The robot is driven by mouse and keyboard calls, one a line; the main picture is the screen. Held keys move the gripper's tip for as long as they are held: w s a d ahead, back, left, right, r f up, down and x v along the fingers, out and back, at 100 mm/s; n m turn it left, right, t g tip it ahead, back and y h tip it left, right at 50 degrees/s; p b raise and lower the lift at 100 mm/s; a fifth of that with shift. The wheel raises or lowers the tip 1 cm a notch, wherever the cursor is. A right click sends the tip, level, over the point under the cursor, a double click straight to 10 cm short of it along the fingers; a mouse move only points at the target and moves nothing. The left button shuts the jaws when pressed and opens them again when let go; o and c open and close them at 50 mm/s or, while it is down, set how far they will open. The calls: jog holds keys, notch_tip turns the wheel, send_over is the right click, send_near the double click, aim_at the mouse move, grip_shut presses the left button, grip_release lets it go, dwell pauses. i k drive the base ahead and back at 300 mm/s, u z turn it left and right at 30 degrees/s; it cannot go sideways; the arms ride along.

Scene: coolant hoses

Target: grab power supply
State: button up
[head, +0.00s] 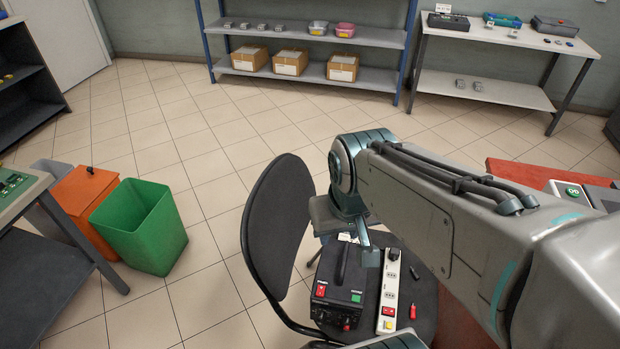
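The power supply (338,288) is a black box with a top handle, a red switch and a green part on its front. It sits on the dark seat of a chair (271,228). My arm comes in from the right and bends down above the seat. A small grey-teal end piece (370,256), which looks like part of my gripper, shows just right of the handle. Most of the gripper is hidden, so I cannot tell its opening or whether it touches the handle.
A white power strip (389,296) lies right of the power supply, with a small red item (412,311) beside it. The chair's backrest stands to the left. A green bin (140,226) and an orange bin (84,200) stand farther left. Shelves line the back wall; the tiled floor between is clear.

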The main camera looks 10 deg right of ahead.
aim_at(342, 277)
jog(key=u, duration=0.05)
jog(key=k, duration=0.5)
jog(key=u, duration=1.65)
jog(key=i, duration=0.7)
jog(key=z, duration=2.15)
